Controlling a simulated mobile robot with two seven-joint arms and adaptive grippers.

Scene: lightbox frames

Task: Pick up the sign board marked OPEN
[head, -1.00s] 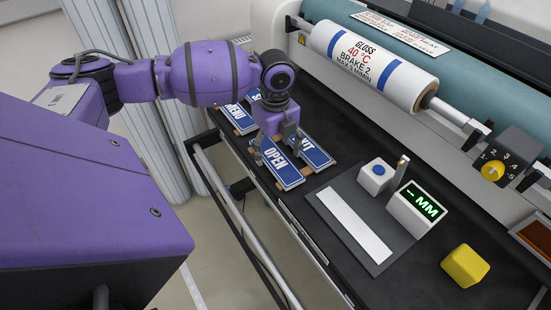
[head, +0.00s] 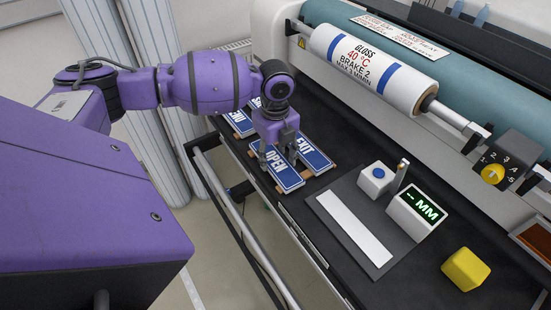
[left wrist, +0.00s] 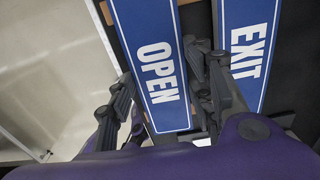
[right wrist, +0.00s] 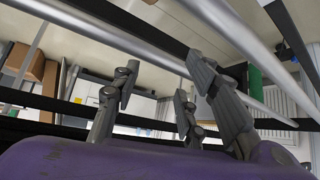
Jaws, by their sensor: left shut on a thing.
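The blue OPEN sign board (head: 289,180) with white letters lies on the dark machine bed; it also shows in the left wrist view (left wrist: 152,60). My left gripper (head: 277,160) is over it, fingers pointing down. It is shut on the board across its width, one finger on each long side; the gripper also shows in the left wrist view (left wrist: 163,92). The blue EXIT sign board (head: 314,158) lies close beside it, near one finger. My right gripper (right wrist: 162,82) shows only in the right wrist view, fingers apart and nothing between them.
More blue sign boards (head: 239,121) lie behind my left gripper. To the right are a grey plate with a white strip (head: 354,230), a display (head: 417,212) and a yellow block (head: 465,267). A large printed roll (head: 375,68) runs above the bed. A rail (head: 240,225) borders the front.

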